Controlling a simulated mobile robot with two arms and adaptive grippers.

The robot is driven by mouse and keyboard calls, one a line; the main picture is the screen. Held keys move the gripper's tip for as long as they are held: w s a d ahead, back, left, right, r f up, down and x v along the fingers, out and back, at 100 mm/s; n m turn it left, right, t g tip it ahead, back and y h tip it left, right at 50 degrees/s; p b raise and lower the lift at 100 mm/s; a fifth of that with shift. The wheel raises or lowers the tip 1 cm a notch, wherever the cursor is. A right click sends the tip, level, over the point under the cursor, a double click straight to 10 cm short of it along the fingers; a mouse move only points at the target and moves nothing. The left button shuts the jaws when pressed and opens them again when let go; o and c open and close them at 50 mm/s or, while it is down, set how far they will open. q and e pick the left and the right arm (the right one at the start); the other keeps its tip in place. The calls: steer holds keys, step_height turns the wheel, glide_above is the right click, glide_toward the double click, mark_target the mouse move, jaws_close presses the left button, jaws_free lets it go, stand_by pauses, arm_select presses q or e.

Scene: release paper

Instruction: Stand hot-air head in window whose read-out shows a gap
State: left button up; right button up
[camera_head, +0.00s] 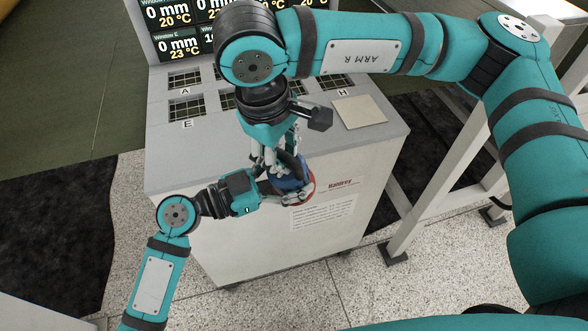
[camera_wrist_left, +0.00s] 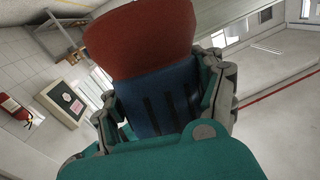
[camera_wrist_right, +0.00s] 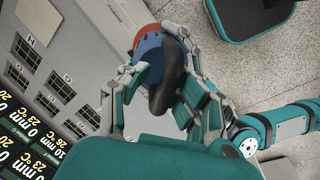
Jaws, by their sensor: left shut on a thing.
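The hot-air head (camera_head: 305,187) is red and blue with a dark handle. It is in front of the white cabinet's front face. My left gripper (camera_head: 278,187) is shut on it; in the left wrist view the fingers hold the blue part of the head (camera_wrist_left: 160,105), below its red end. My right gripper (camera_head: 277,163) reaches down from above. In the right wrist view its fingers lie either side of the head (camera_wrist_right: 152,45) and dark handle; whether they grip is unclear. Windows lie in the cabinet top (camera_head: 385,137). One read-out (camera_wrist_right: 72,131) shows 10 mm; several others show 0 mm.
Labels A, E and H show by the windows; my right arm hides others. A beige square pad (camera_head: 359,112) lies at the cabinet top's right. The read-out board (camera_head: 172,40) stands behind. A white frame (camera_head: 440,170) stands to the right. Speckled floor surrounds the cabinet's front.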

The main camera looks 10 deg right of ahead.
arm_select(q)
steer(key=shift+s+d+f, duration=0.1)
steer(key=shift+s+d, duration=0.05)
steer(key=shift+d, duration=0.05)
steer(key=shift+c, duration=0.2)
arm_select(e)
steer(key=shift+a+r, duration=0.15)
steer(key=shift+a, duration=0.15)
